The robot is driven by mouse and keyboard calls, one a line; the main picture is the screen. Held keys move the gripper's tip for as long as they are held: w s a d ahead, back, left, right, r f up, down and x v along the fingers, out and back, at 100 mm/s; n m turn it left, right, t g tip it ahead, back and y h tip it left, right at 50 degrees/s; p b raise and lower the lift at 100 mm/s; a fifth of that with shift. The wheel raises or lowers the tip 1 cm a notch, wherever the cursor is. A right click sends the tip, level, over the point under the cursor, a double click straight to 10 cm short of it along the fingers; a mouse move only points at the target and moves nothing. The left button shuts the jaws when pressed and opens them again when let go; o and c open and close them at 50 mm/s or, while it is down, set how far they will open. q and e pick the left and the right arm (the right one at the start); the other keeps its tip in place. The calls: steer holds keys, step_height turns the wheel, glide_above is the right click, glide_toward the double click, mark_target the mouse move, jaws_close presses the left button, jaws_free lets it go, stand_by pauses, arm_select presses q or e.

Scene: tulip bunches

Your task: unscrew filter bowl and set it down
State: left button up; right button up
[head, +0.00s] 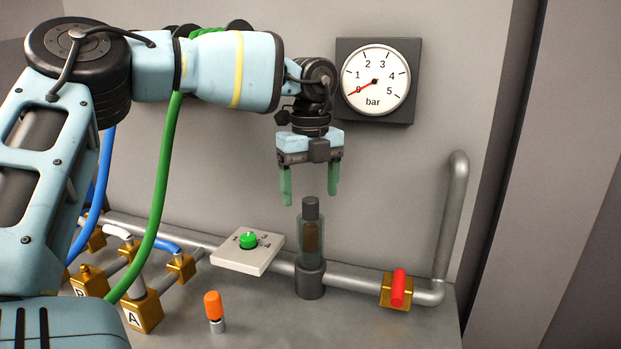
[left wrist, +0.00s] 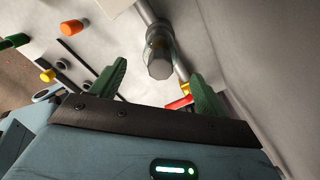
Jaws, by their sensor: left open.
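The filter bowl (head: 311,239) is a clear cylinder with a brown element inside and a dark grey cap on top. It stands upright on a dark base on the grey pipe, and it also shows from above in the left wrist view (left wrist: 159,62). My left gripper (head: 309,200) points down with its green fingers apart, one to each side of the bowl's cap. The fingertips are at about the height of the cap's top, and nothing is held. In the left wrist view the open fingers (left wrist: 152,88) frame the bowl from below. My right gripper is not in view.
A pressure gauge (head: 375,82) on the wall reads near zero. A selector plate (head: 247,252) with a green knob lies left of the bowl. A red-handled valve (head: 398,289) sits on the pipe to the right. An orange-topped peg (head: 213,308) stands in front. Bench space in front of the bowl is clear.

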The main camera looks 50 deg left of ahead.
mark_target(310, 216)
arm_select(q)
step_height(310, 216, down, 5)
steer(key=shift+r, duration=0.1)
steer(key=shift+f, duration=0.8)
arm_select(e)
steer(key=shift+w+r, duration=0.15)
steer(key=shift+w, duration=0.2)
